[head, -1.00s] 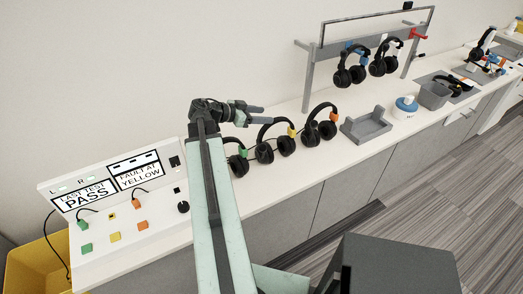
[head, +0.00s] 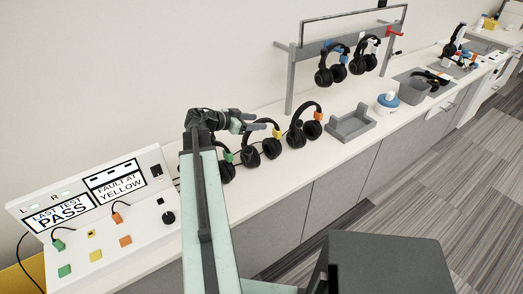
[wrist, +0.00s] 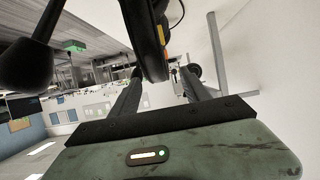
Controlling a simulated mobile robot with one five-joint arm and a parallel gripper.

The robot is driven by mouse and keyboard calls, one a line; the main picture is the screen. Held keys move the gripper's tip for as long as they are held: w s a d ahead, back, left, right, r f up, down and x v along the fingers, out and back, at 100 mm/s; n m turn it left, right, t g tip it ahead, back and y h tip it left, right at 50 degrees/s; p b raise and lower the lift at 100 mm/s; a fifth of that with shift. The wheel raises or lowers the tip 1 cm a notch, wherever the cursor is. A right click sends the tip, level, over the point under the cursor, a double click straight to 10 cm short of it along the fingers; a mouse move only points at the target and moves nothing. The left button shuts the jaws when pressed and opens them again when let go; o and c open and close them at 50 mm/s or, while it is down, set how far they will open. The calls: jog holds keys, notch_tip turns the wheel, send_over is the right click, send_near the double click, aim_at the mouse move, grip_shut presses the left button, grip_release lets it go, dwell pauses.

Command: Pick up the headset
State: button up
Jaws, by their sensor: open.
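Three black headsets stand in a row on the white counter: one with a green tag (head: 228,157), one with a yellow tag (head: 270,149) and one with an orange tag (head: 312,130). My gripper (head: 262,121) is open at the top of the yellow-tagged headset. In the wrist view, a black headband with a yellow mark (wrist: 146,38) runs between the two spread fingers (wrist: 163,92), and a dark ear cup (wrist: 24,66) hangs at the left. I cannot tell whether the fingers touch the band. My arm partly hides the green-tagged headset.
A test panel (head: 150,182) reading "FAULT AT YELLOW" stands at the left. A rack (head: 290,80) with two hanging headsets (head: 331,66) is behind. A grey cradle (head: 352,122), a blue-and-white tub (head: 387,104) and a grey bin (head: 413,91) stand to the right.

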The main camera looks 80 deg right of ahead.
aim_at(266, 122)
jog(key=b+x, duration=0.2)
jog(key=x, duration=0.3)
jog(key=shift+s+d+f, duration=0.15)
jog(key=shift+s, duration=0.1)
grip_shut()
dwell(1.0)
